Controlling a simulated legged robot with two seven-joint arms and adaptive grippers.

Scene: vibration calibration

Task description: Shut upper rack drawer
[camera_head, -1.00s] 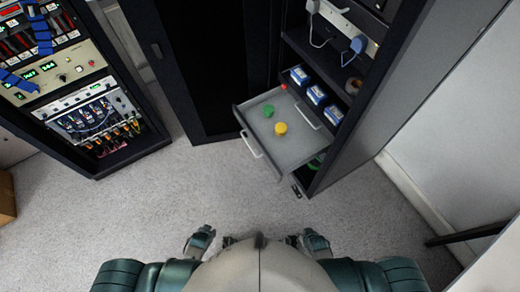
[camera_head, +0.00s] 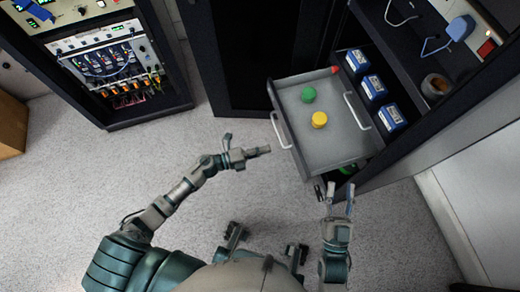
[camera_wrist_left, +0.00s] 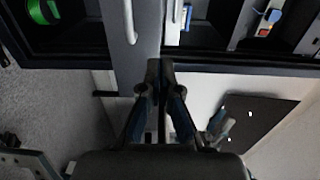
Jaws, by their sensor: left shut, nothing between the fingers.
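A grey drawer (camera_head: 335,145) is pulled out of the black rack, tilted in the picture. It holds a green round item (camera_head: 308,95), a yellow one (camera_head: 319,120) and a small red one. Its front handle (camera_head: 281,130) faces left. A second handle (camera_head: 357,111) lies further in; I cannot tell which drawer it belongs to. My left gripper (camera_head: 247,153) is shut and empty, left of the drawer front and apart from it in the picture. In the left wrist view its fingers (camera_wrist_left: 160,75) meet below a grey panel with a handle (camera_wrist_left: 130,20). My right gripper (camera_head: 341,195) appears open, below the drawer's near corner.
Blue boxes (camera_head: 374,88) stand in the rack behind the drawer. A shelf above holds a blue device with a cable (camera_head: 459,28). A black rack door (camera_head: 240,60) stands open at the back. An instrument rack (camera_head: 115,65) is at the left. Grey floor lies clear between.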

